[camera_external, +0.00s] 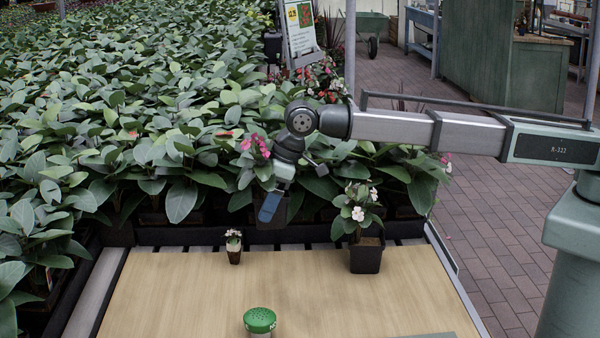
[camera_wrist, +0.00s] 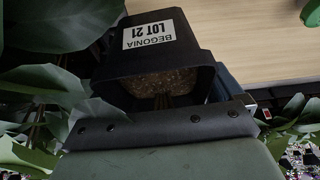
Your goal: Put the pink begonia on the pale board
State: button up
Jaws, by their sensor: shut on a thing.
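The pink begonia (camera_external: 257,147) is in a dark pot at the back edge of the bench, with pink flowers above my gripper. My gripper (camera_external: 271,205) is shut on its pot, and a blue finger shows against the pot's side. In the wrist view the dark pot (camera_wrist: 158,60) carries a white label reading "BEGONIA LOT 21", with soil and stem showing at its mouth. The pale board (camera_external: 185,290) is the wooden surface in front of the pot; it also shows in the wrist view (camera_wrist: 250,35). The pot's underside contact is unclear.
A white-flowered plant in a dark pot (camera_external: 366,255) stands at the board's back right. A small potted plant (camera_external: 234,250) stands at its back. A green-capped shaker (camera_external: 260,320) is at front centre. A grey-green slab (camera_external: 430,335) shows at the bottom edge. Dense foliage (camera_external: 120,120) lies behind.

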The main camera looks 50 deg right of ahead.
jog(key=w+d, duration=0.3)
jog(key=d, duration=0.2)
jog(key=w+d+m, duration=0.1)
jog(key=w+d, duration=0.3)
jog(key=w+d+m, duration=0.1)
jog(key=w+d, duration=0.3)
jog(key=d, duration=0.1)
jog(key=shift+d+r+t+h, duration=0.2)
jog(key=shift+d+t+h, duration=0.1)
jog(key=w+d+m+h, duration=0.1)
jog(key=w+d+m, duration=0.15)
jog(key=d, duration=1.35)
jog(key=w+d+m, duration=0.2)
jog(key=w+d, duration=0.1)
jog(key=d, duration=1.3)
jog(key=shift+n+t, duration=0.3)
jog(key=shift+n, duration=0.35)
jog(key=shift+s+d+f, duration=0.1)
jog(key=shift+s+f, duration=0.6)
jog(key=shift+f, duration=1.05)
jog(key=shift+s+d+f, duration=0.15)
jog(key=shift+s+f, duration=0.55)
jog(key=shift+f, duration=1.05)
jog(key=shift+s+d+f, duration=0.1)
jog(key=shift+s+f, duration=0.6)
jog(key=shift+f, duration=1.05)
jog(key=o, duration=0.9)
jog(key=shift+f, duration=0.1)
jog(key=shift+c, duration=0.2)
